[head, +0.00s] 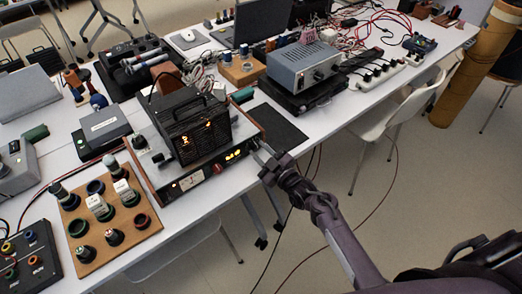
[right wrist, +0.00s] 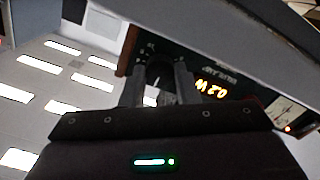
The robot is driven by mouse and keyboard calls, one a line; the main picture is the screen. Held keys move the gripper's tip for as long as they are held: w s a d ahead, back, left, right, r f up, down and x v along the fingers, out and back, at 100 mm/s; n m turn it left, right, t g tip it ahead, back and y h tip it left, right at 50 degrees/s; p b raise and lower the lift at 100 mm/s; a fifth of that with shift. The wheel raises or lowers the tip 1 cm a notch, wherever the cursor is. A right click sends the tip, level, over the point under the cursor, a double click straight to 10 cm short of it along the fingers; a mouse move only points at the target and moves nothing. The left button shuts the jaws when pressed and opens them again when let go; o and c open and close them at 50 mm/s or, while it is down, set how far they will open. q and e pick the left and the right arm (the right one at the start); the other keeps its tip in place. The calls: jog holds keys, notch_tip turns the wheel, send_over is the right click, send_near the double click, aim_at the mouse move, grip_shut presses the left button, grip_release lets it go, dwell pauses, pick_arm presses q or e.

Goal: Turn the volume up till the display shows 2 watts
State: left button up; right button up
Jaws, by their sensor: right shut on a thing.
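The amplifier (head: 203,174) is a low wood-sided unit at the table's front edge, with a dial meter and a lit orange display (head: 234,155) on its front. In the right wrist view the display (right wrist: 211,88) is upside down and seems to read 0.2 W. My right gripper (head: 262,155) reaches the right end of the front panel. In the right wrist view its fingers (right wrist: 160,88) are shut on the dark round volume knob (right wrist: 159,68), one on each side. The fingers hide the knob in the head view. My left gripper is out of view.
A black caged unit with glowing orange parts (head: 190,127) stands on the amplifier. A wooden board with several round sockets (head: 105,215) lies to the left. A grey instrument (head: 303,66) stands behind right. The floor before the table is open, with cables and a white chair (head: 395,112).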

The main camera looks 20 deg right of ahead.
jog(key=m+p, duration=0.1)
jog(key=m, duration=0.5)
jog(key=shift+m, duration=0.3)
jog(key=m+p, duration=0.1)
jog(key=m, duration=0.4)
jog(key=shift+p, duration=0.3)
jog(key=o, duration=1)
jog(key=shift+s, duration=0.1)
jog(key=v, duration=0.7)
jog(key=shift+s+d, duration=0.1)
jog(key=shift+s, duration=0.25)
